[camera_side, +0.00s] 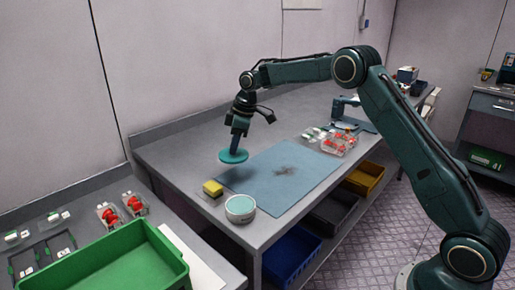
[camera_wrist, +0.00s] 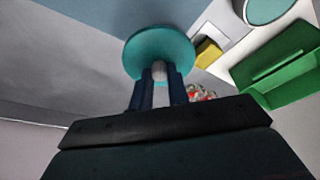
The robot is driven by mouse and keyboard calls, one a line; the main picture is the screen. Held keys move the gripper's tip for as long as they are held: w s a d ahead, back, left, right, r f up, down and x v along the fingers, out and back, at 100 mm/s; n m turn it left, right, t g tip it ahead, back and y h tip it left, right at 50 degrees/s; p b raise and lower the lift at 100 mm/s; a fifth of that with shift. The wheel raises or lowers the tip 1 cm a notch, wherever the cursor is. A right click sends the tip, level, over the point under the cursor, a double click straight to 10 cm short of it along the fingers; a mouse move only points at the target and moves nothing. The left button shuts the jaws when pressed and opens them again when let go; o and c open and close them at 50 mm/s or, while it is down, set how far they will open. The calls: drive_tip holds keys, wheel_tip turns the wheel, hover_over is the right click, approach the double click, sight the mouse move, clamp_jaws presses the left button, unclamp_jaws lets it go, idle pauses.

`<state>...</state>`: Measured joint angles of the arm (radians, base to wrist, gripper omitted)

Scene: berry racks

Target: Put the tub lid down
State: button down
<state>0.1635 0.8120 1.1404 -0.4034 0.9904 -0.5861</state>
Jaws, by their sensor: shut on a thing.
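The tub lid (camera_side: 233,156) is a round teal disc. My gripper (camera_side: 236,143) is shut on it and holds it roughly level above the bench, near the left edge of the blue mat. In the wrist view the lid (camera_wrist: 160,50) lies beyond the fingertips of my gripper (camera_wrist: 160,75), which close on a pale knob at its middle. A round white tub (camera_side: 240,210) with a pale teal top surface stands at the bench's front corner, apart from the lid. The tub also shows at the top right of the wrist view (camera_wrist: 265,10).
The blue mat (camera_side: 290,178) has a dark patch in its middle. A yellow block (camera_side: 212,188) sits left of the tub. Clear packs with red contents (camera_side: 340,143) stand behind the mat. A green crate (camera_side: 120,262) is on the left table. Bare bench (camera_side: 182,160) lies left of the lid.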

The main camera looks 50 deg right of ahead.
sight(245, 154)
drive_tip(key=shift+f, duration=3.95)
drive_tip(key=c, duration=1.4)
unclamp_jaws()
drive_tip(key=shift+f, duration=0.15)
drive_tip(key=shift+o, duration=0.2)
drive_tip(key=v, duration=1.2)
drive_tip(key=shift+r, duration=0.2)
